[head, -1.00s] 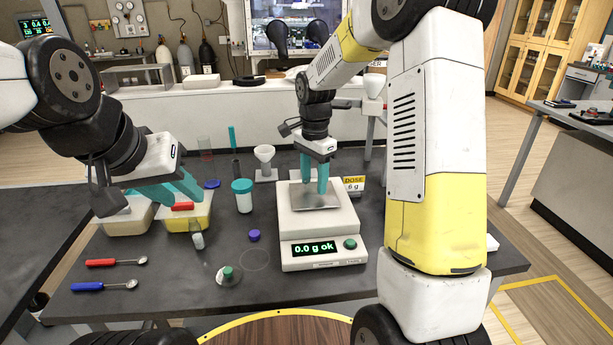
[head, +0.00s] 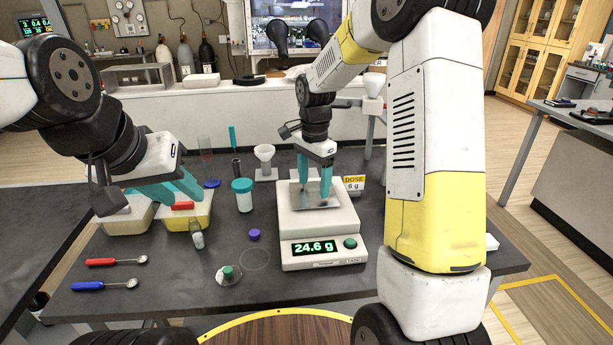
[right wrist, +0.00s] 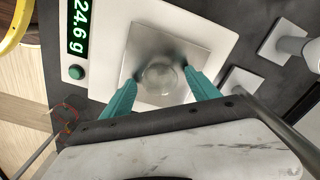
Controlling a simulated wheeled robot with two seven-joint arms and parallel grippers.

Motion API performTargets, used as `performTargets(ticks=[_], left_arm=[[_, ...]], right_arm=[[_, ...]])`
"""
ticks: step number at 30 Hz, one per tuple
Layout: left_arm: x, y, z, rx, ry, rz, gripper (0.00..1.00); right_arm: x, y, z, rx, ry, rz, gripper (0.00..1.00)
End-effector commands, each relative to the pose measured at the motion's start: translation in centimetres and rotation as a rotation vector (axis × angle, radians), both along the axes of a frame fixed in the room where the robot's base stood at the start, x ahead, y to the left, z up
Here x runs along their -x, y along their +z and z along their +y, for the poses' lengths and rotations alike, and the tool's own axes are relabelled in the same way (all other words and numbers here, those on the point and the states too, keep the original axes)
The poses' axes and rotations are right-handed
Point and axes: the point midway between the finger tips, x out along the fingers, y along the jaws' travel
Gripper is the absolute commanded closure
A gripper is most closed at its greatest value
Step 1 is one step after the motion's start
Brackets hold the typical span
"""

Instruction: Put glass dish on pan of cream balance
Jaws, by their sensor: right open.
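The cream balance (head: 323,252) stands on the dark bench, its display reading 24.6 g. A clear glass dish (right wrist: 160,78) rests on its square metal pan (right wrist: 138,45) in the right wrist view; in the head view the dish is hard to make out on the pan (head: 318,206). My right gripper (head: 315,188) is over the pan, pointing down. It is open, its teal fingers (right wrist: 158,86) apart on either side of the dish. My left gripper (head: 190,188) hangs over the tubs at the left; whether its jaws are open is unclear.
Two tubs, one with yellow contents (head: 203,222), stand at the left. A teal-lidded jar (head: 243,196), a small vial (head: 197,236), a purple cap (head: 254,235) and two spoons (head: 104,285) are left of the balance.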

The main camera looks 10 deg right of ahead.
Motion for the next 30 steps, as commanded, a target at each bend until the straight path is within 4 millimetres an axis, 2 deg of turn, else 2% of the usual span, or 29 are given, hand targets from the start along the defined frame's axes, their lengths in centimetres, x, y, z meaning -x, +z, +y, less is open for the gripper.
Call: performTargets(ticks=[12,15,22,26,30], left_arm=[[0.0,0.0,0.0,0.000,0.000,0.000,0.64],[0.0,0.0,0.0,0.000,0.000,0.000,0.64],[0.0,0.0,0.0,0.000,0.000,0.000,0.64],[0.0,0.0,0.0,0.000,0.000,0.000,0.64],[0.0,0.0,0.0,0.000,0.000,0.000,0.64]], right_arm=[[-0.1,8.5,0.0,0.000,0.000,-0.004,0.30],[-0.1,10.0,0.0,0.000,0.000,-0.004,0.30],[0.5,12.0,-0.1,-0.004,0.020,-0.013,0.30],[2.7,13.8,-0.7,-0.021,0.116,-0.062,0.30],[7.0,16.1,-1.5,-0.038,0.298,-0.160,0.30]])
